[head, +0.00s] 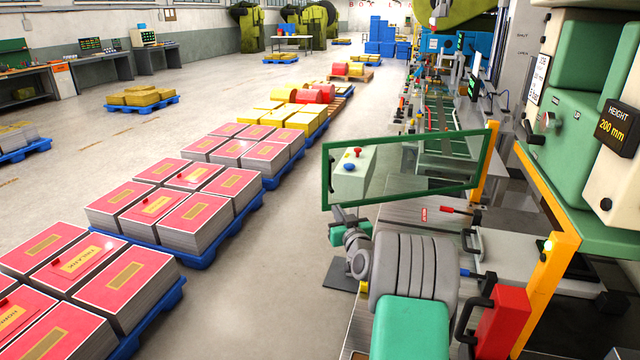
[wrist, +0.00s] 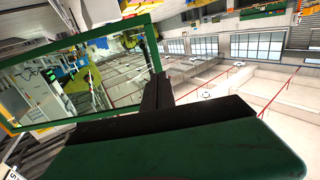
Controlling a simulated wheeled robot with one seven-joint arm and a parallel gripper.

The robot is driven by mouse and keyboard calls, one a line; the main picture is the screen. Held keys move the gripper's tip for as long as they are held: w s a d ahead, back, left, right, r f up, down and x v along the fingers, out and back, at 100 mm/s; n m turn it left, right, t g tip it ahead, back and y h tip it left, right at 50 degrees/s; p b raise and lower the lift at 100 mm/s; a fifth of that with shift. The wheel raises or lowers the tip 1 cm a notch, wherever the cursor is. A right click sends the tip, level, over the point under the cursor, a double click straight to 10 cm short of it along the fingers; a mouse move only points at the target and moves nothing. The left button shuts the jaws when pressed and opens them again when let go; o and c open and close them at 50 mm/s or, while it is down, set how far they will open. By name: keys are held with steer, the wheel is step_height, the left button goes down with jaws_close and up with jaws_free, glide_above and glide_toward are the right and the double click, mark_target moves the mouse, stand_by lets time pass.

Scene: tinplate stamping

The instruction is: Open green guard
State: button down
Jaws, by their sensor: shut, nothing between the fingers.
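The green guard (head: 406,194) is a green frame around a clear pane. In the head view it stands swung outward from the yellow post (head: 489,178), reaching left over the aisle side, and the gap between the yellow posts is uncovered. My gripper (head: 338,213) is at the guard's lower left corner. In the wrist view the dark fingers (wrist: 156,90) are shut with nothing between them, close beside the guard's frame (wrist: 151,46). I cannot tell whether they touch it.
Pink-topped sheet stacks (head: 160,204) on blue pallets line the left. A red box (head: 505,322) and a second yellow post (head: 552,280) stand at the right. The aisle floor (head: 255,270) is clear.

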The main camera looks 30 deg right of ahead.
mark_target(325, 184)
steer(key=p+x, duration=0.1)
steer(key=x, duration=0.3)
steer(key=p+x, duration=0.2)
steer(key=x, duration=0.2)
steer(key=d+p+x, duration=0.1)
steer(key=x, duration=0.4)
steer(key=shift+s+r, duration=0.15)
steer(key=shift+r, duration=0.1)
steer(key=shift+w+d+p, duration=0.1)
steer(key=shift+w+p, duration=0.2)
steer(key=shift+w, duration=0.15)
steer(key=shift+f, duration=0.1)
